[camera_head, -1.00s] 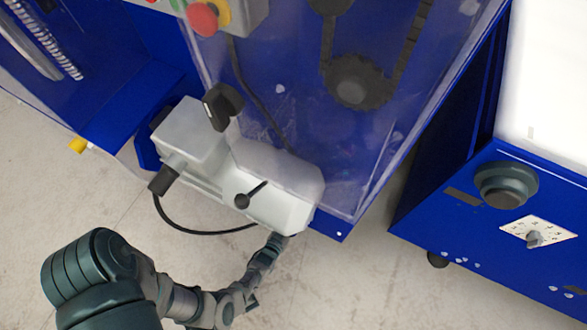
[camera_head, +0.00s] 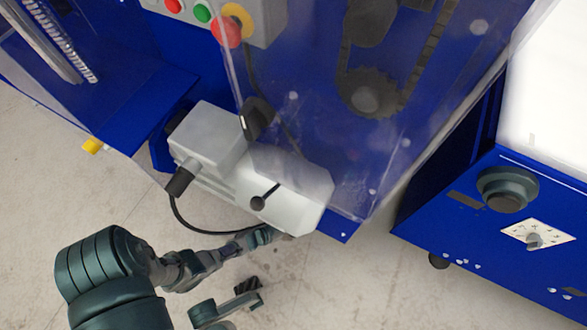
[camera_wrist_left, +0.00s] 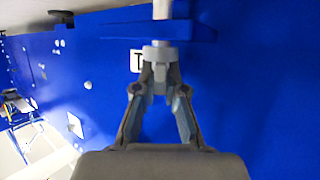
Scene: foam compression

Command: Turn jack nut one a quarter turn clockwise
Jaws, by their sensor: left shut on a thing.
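In the left wrist view a grey nut (camera_wrist_left: 160,54) sits on a pale vertical rod below a blue bracket (camera_wrist_left: 185,31). My left gripper (camera_wrist_left: 160,78) has its two fingers closed together on the nut from below in the picture. In the head view my left arm comes in from the left, and my left gripper (camera_head: 264,236) reaches to the lower edge of the grey machine housing (camera_head: 300,190). The nut is hidden there. A dark-tipped part of mine, perhaps my right gripper (camera_head: 236,300), shows at the bottom edge; its jaw state is unclear.
A partly covered label (camera_wrist_left: 136,62) is on the blue panel behind the nut. A black cable (camera_head: 190,227) loops beside the housing. A clear guard (camera_head: 330,130) stands above it. A blue cabinet (camera_head: 440,210) is at the right. Light floor (camera_head: 340,290) lies open below.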

